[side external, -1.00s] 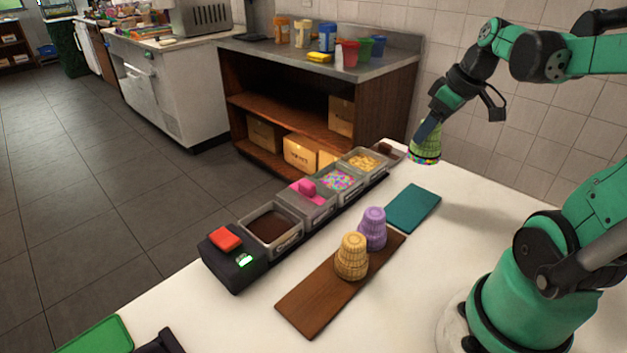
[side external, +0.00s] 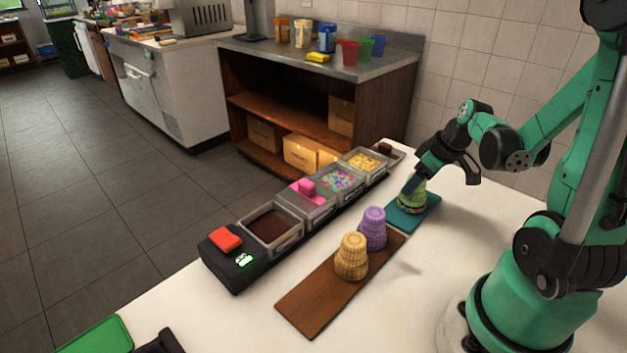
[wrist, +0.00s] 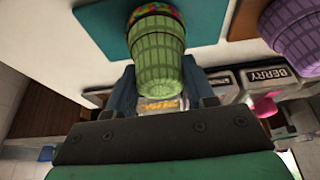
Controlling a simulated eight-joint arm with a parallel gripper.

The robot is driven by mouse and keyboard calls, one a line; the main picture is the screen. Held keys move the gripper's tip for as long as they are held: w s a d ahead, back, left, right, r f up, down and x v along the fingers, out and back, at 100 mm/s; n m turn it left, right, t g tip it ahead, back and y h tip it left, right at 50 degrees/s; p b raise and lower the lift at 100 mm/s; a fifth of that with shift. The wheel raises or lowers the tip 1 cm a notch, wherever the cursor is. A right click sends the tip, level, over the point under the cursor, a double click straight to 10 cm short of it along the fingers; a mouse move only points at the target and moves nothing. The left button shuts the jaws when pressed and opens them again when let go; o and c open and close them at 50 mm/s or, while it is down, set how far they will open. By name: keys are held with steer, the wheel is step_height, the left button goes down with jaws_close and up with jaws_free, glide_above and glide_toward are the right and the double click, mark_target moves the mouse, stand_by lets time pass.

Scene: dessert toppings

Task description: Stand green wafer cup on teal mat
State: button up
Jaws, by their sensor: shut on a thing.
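The green wafer cup (side external: 412,199) is over the teal mat (side external: 424,217) in the side view, narrow end up with its wide rim downward. My gripper (side external: 411,186) is shut on it from above and to the side. In the wrist view the green cup (wrist: 158,58) sits between my gripper's fingers (wrist: 160,92), with multicoloured sprinkles around its rim. The teal mat (wrist: 95,15) shows behind it. The cup's base is at or very close to the mat; I cannot tell whether it touches.
A purple wafer cup (side external: 373,229) and a tan wafer cup (side external: 351,257) stand on a brown board (side external: 318,298) beside the mat. A row of topping bins, one with sprinkles (side external: 338,179), runs along the table's far edge. The white table (side external: 440,300) is clear toward my base.

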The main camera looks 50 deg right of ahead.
steer(key=shift+f, duration=0.15)
steer(key=o, duration=0.9)
steer(key=shift+o, duration=0.2)
steer(key=v, duration=1.2)
steer(key=w+a+t, duration=0.1)
steer(key=w+a, duration=0.1)
steer(key=a, duration=0.4)
steer(key=w+a+f+t, duration=0.1)
steer(key=w+a, duration=0.2)
steer(key=a, duration=0.3)
steer(key=w+a, duration=0.3)
steer(key=a, duration=0.3)
steer(key=shift+f+t, duration=0.2)
steer(key=shift+t, duration=0.2)
